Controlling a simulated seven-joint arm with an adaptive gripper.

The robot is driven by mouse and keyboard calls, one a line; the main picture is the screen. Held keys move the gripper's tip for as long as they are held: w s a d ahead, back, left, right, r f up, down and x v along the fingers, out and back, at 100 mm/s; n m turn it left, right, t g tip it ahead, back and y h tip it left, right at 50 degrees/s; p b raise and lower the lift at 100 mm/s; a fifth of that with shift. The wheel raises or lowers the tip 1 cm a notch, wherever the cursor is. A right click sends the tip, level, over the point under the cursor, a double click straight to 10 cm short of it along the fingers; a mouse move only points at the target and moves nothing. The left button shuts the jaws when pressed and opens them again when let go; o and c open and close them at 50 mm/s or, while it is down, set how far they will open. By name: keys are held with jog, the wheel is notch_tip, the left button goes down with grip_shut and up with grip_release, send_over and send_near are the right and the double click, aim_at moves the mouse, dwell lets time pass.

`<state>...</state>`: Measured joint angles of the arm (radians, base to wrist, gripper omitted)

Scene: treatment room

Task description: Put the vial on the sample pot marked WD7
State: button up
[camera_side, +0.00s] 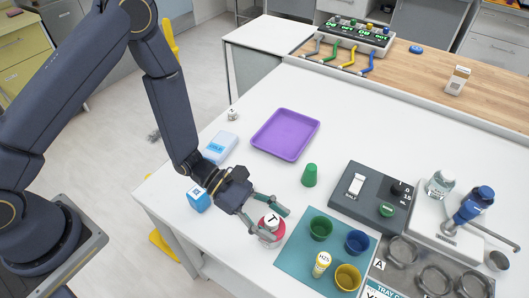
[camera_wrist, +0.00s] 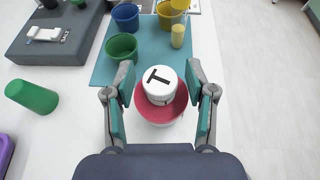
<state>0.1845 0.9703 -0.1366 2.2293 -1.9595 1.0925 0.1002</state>
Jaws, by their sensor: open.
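A white-topped piece marked T (camera_side: 270,221) sits in or on a red pot (camera_wrist: 175,105) at the left edge of the teal mat. My gripper (camera_side: 266,222) is open, with one finger on each side of the T piece; in the wrist view (camera_wrist: 161,78) gaps show between the fingers and it. A yellow cylinder (camera_side: 321,264) with a white label, possibly HZ5, stands upright on the mat; it also shows in the wrist view (camera_wrist: 178,36). A small clear lidded jar (camera_side: 440,184) stands at the right. I cannot read WD7 anywhere, nor tell which piece is the vial.
The teal mat (camera_side: 293,260) holds green (camera_side: 320,228), blue (camera_side: 357,242) and yellow (camera_side: 347,278) cups. A dark switch box (camera_side: 370,198) and metal tray (camera_side: 395,262) are right. Left of the tray is a blue-white box (camera_side: 220,147).

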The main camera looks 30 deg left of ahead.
jog(key=w+v, duration=0.1)
jog(key=v, duration=1.1)
jog(key=s+a+r+m+g+y, duration=0.35)
jog(key=s+r+m, duration=0.25)
jog(key=r+m, duration=0.4)
jog(key=s+a+r+m+t+y, duration=0.3)
jog(key=a+r+m+t+y, duration=0.5)
jog(key=a, duration=0.6)
notch_tip(320, 180, up, 3)
jog(key=shift+s+a+r+m+y, duration=0.2)
jog(key=shift+m+y, duration=0.3)
jog(key=shift+y, duration=0.55)
